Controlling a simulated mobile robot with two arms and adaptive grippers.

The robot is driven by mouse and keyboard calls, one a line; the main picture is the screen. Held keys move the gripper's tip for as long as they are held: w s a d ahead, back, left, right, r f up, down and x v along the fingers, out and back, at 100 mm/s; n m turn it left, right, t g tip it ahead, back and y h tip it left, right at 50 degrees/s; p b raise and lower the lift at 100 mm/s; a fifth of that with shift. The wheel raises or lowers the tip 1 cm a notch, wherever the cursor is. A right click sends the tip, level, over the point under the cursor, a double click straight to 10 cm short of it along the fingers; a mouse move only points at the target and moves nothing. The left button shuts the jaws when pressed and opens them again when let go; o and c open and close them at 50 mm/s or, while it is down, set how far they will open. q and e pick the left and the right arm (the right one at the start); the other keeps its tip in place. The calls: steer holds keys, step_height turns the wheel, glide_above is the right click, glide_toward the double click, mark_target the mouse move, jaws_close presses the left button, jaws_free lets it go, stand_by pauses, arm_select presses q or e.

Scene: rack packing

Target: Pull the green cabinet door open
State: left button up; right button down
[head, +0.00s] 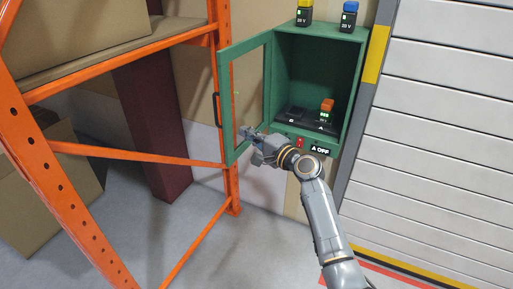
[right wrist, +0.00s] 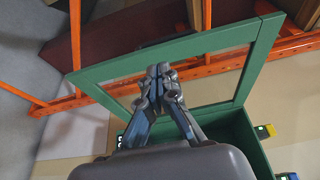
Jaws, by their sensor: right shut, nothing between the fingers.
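The green cabinet (head: 283,80) is mounted on the wall, and its inside is in plain sight. Its green door (head: 228,100), a frame around a clear pane, stands swung open to the left, close to the orange rack. A dark handle (head: 216,107) is on the door's outer left edge. My right gripper (head: 243,132) is shut and empty, at the inner side of the door near its lower part. In the right wrist view the shut fingertips (right wrist: 158,70) overlap the door frame (right wrist: 195,45); I cannot tell whether they touch it. My left gripper is not in view.
Inside the cabinet, an orange-topped battery (head: 327,108) sits on a charger, with a dark, empty-looking charger beside it. A yellow-topped battery (head: 304,14) and a blue-topped one (head: 350,16) stand on top. The orange rack (head: 85,215) and cardboard boxes limit room at left.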

steer(key=s+d, duration=0.2)
steer(key=s, duration=0.3)
steer(key=s+d+f+g+h, duration=0.1)
steer(key=s+d+f+h, duration=0.1)
steer(key=f, duration=1)
steer(key=s+d+f+g+h, duration=0.1)
steer(key=s+d+f+h, duration=0.15)
steer(key=f, duration=0.95)
steer(key=s+d+f+n+g+h, duration=0.2)
steer(key=s+f, duration=0.5)
steer(key=f, duration=0.4)
steer(key=s+d+f+n+g+h, duration=0.1)
steer(key=s+d+f+g+h, duration=0.1)
steer(key=s+f, duration=0.6)
steer(key=s+d+f+n+g+h, duration=0.1)
steer(key=s+d+f+n+g, duration=0.15)
steer(key=s+f, duration=0.6)
steer(key=s+d+f+n+g+h, duration=0.15)
steer(key=s+d+f, duration=0.25)
steer(key=s+f, duration=0.45)
steer(key=s+d+f+n+g, duration=0.1)
steer(key=s+d+f+n, duration=0.1)
steer(key=s, duration=1)
steer(key=s+d+f+n+g, duration=0.1)
steer(key=s+d+f+n, duration=0.2)
steer(key=s, duration=0.8)
steer(key=shift+s+f+g+h+b, duration=0.3)
steer(key=shift+s+f+g, duration=0.1)
steer(key=shift+f, duration=0.2)
